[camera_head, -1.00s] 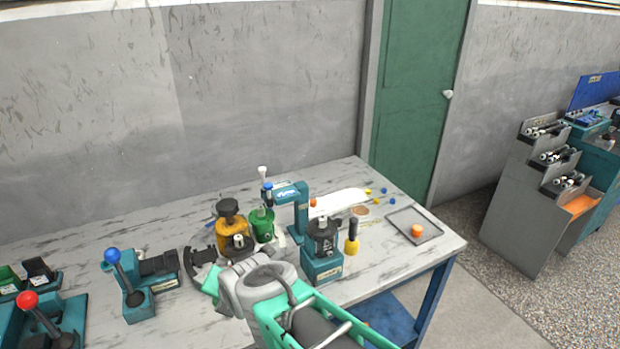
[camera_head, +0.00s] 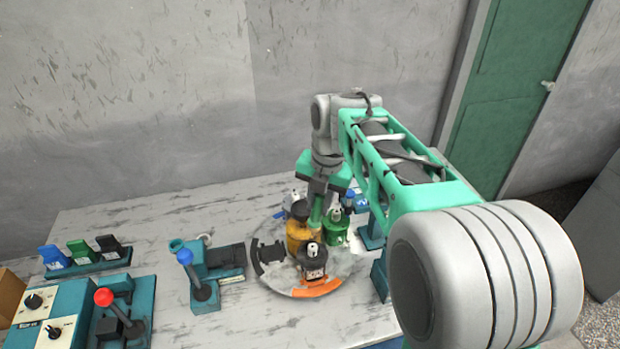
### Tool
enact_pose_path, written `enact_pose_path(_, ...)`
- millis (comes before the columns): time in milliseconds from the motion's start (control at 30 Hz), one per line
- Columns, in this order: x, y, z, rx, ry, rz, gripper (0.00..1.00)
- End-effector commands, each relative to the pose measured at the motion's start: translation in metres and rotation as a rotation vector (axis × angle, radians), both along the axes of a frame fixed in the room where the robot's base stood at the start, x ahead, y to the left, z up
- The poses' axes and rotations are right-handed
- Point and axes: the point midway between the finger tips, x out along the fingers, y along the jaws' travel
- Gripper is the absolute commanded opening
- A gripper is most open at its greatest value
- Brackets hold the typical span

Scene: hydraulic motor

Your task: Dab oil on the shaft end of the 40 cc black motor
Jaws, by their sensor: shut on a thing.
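The black motor (camera_head: 312,262) stands upright on the round grey turntable (camera_head: 352,268), at its front beside an orange arc on the rim. Its pale shaft end (camera_head: 312,249) points up. My gripper (camera_head: 318,194) is above the turntable, pointing down and shut on a slim green thing (camera_head: 316,213). The lower end of the green thing comes down near the yellow motor (camera_head: 297,232) and appears just behind and above the black motor. I cannot tell whether it touches anything. The size marking on the black motor is too small to read.
A green motor (camera_head: 338,230) stands right of my gripper, with a grey one (camera_head: 292,200) behind. Left are a blue-knobbed lever unit (camera_head: 203,285), a red-knobbed lever (camera_head: 104,298) and a rack of coloured blocks (camera_head: 82,256). My arm hides the table's right side.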

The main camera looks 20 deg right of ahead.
Motion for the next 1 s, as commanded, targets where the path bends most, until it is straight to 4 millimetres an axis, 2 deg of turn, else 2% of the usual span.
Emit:
enact_pose_path(167,0.000,0.006,-0.010,0.000,0.007,0.018,0.00)
enact_pose_path(500,0.000,0.010,-0.051,0.000,0.004,0.022,0.00)
enact_pose_path(600,0.000,0.009,-0.058,0.000,0.004,0.021,0.00)
enact_pose_path(1000,0.000,0.008,-0.059,0.000,0.003,0.018,0.00)
